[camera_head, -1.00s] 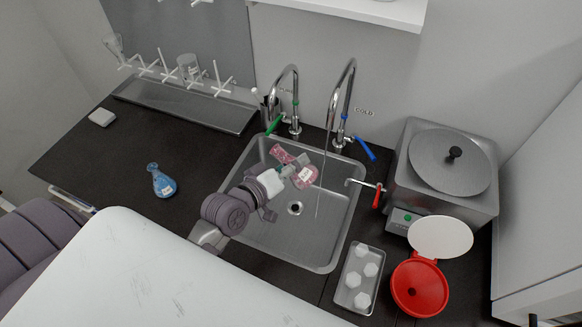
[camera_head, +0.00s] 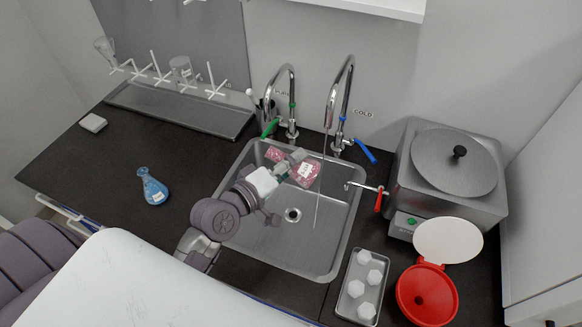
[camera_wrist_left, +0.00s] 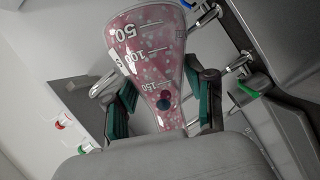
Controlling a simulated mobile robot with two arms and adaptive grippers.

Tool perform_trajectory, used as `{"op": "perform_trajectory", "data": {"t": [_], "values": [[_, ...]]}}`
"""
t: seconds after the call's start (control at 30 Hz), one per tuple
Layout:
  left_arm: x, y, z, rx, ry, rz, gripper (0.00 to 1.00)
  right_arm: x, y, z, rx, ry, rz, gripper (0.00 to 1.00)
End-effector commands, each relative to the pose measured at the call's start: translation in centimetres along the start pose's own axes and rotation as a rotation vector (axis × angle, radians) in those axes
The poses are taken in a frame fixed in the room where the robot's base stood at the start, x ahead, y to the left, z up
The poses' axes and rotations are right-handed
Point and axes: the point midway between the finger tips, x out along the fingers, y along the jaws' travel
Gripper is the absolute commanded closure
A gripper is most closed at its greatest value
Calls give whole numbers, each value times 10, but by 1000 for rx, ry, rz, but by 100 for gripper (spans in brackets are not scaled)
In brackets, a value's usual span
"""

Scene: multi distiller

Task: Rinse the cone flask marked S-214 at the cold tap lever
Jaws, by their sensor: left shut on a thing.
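A pink-stained cone flask (camera_head: 306,174) with a white label lies tilted in my left gripper (camera_head: 284,166) over the sink (camera_head: 262,229). The label's writing is too small to read. In the left wrist view the pink flask (camera_wrist_left: 147,45) shows graduation marks, and the green-padded fingers of the gripper (camera_wrist_left: 163,112) are shut around its neck. The cold tap (camera_head: 335,105) has a blue lever (camera_head: 365,151), and a thin stream of water (camera_head: 319,190) falls from its spout, at the flask's right edge. My right gripper is not in view.
A tap with a green lever (camera_head: 270,128) stands left of the cold tap. A blue flask (camera_head: 152,187) stands on the dark counter. A red-handled tap (camera_head: 379,199) juts from the steel boiler (camera_head: 447,175) over the sink's right side. A tray of white pieces (camera_head: 347,305) and an open red bin (camera_head: 427,296) stand at the right.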

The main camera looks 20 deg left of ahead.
Motion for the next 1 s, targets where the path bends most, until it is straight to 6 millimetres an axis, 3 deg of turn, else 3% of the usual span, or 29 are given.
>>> {"op": "perform_trajectory", "data": {"t": [0.27,1.0], "values": [[0,2,1,-97,2,42,88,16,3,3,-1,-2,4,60],[-3,23,-8,-685,2,290,88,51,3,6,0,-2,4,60]]}}
